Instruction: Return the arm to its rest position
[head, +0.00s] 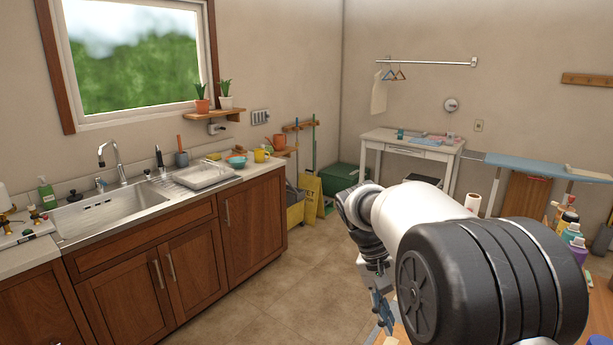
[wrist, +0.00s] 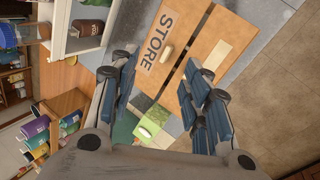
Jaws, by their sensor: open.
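My gripper (head: 381,303) hangs pointing down at the lower middle of the head view, close to the edge of a wooden surface. In the wrist view my gripper (wrist: 163,80) has its blue-padded fingers spread wide apart, with nothing held between them. Part of my white and black arm fills the lower right of the head view. Beyond the fingers in the wrist view is a wooden panel (wrist: 215,45) marked STORE, with a pale handle on it. A green item (wrist: 152,122) shows between the fingers, apart from them. I cannot tell what it is.
Coloured bottles (head: 573,238) stand at the right, near my arm; bottles (wrist: 38,127) also show at the wrist view's left. A sink counter (head: 180,205) lies left, a white table (head: 410,148) and blue ironing board (head: 530,165) behind. The middle floor (head: 320,275) is clear.

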